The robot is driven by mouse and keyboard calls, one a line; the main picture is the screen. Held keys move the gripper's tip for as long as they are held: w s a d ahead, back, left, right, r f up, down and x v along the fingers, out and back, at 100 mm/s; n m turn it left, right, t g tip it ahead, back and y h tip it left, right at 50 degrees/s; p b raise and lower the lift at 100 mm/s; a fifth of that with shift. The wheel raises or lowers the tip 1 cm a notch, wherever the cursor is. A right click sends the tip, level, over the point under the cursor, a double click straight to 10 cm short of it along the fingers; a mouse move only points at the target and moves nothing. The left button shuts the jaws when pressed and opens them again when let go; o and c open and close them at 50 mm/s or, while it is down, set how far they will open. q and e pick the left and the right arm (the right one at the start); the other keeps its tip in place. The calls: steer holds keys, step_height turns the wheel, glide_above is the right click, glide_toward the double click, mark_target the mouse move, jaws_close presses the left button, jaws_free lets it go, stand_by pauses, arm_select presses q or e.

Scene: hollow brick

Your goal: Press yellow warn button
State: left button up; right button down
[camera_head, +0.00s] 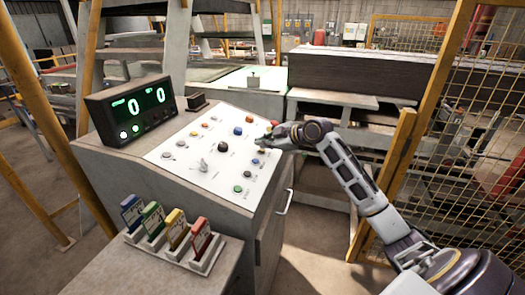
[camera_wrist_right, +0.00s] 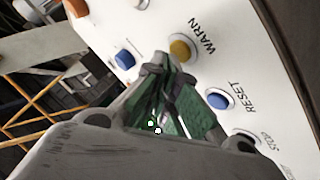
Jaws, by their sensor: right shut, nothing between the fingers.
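The yellow button (camera_wrist_right: 181,49) marked WARN sits on the white panel in the right wrist view, just beyond my fingertips. My right gripper (camera_wrist_right: 167,66) is shut and empty, with its fingertips close to the yellow button's near edge. I cannot tell whether they touch it. In the head view my right gripper (camera_head: 263,142) is over the right side of the sloping control panel (camera_head: 180,165). There it covers part of the panel, and I cannot clearly make out the yellow button. My left gripper is not in view.
Blue buttons (camera_wrist_right: 125,59) and (camera_wrist_right: 218,100) flank the yellow one, the latter marked RESET. A display (camera_head: 132,108) showing two green zeros stands behind the panel. Coloured cards (camera_head: 176,229) stand in a rack at the front left. A yellow mesh fence (camera_head: 470,130) is at the right.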

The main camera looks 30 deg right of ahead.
steer(key=shift+f, duration=0.4)
stand_by(0.7)
steer(key=shift+r, duration=0.15)
steer(key=shift+s+d+r+p, duration=0.1)
steer(key=shift+r+p, duration=0.35)
steer(key=shift+r, duration=0.2)
stand_by(0.4)
steer(key=shift+s+d+r+p, duration=0.2)
steer(key=shift+r+p, duration=0.35)
steer(key=shift+r, duration=0.25)
steer(key=shift+s+d+r+p, duration=0.15)
steer(key=shift+r+p, duration=0.35)
steer(key=shift+r, duration=0.35)
steer(key=shift+s+d+r+p, duration=0.1)
steer(key=shift+s+r+p, duration=0.1)
steer(key=shift+r+p, duration=0.5)
steer(key=shift+m, duration=0.3)
